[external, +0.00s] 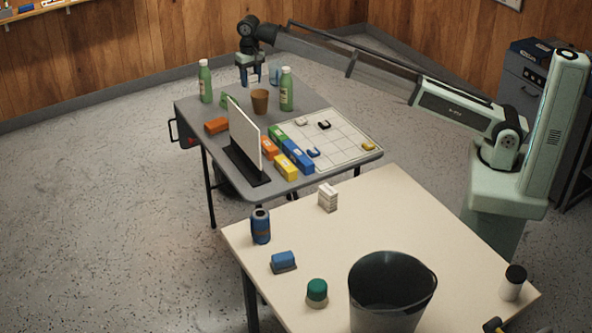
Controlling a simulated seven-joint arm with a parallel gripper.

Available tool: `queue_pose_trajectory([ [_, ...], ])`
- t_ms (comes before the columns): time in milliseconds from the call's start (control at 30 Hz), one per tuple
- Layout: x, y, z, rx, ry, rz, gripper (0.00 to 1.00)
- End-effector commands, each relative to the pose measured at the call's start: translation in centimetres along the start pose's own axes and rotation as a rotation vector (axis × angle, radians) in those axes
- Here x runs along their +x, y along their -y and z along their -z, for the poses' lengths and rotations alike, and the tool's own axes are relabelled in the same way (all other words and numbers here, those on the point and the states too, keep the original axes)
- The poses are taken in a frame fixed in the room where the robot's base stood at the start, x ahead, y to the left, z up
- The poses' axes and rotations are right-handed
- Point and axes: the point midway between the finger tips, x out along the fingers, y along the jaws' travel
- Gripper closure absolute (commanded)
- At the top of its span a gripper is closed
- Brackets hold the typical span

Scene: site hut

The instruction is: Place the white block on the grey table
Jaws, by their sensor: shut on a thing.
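My gripper (252,80) is above the far edge of the grey table (195,125), fingers pointing down. It is shut on a small white block (252,77), which shows partly between the blue-grey fingers. I cannot tell how high the block is above the tabletop. Another white, block-shaped item with lines across it (327,197) stands on the cream table (400,215) in front.
Near my gripper stand a brown cup (260,101), green bottles (205,82) (286,90) and a bluish clear glass (274,72). A white upright panel (244,135), coloured boxes (286,167) and a gridded board (330,138) fill the nearer part. A dark bin (391,285) stands on the cream table.

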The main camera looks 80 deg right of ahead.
Motion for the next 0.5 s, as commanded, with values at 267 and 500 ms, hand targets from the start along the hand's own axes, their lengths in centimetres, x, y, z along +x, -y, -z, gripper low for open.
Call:
queue_pose_trajectory([
  [267, 0.3, -3.6, 5.8, 0.085, 0.0, 0.0, 0.85],
  [500, 3.6, -4.3, 6.4, 0.097, 0.002, -0.001, 0.85],
])
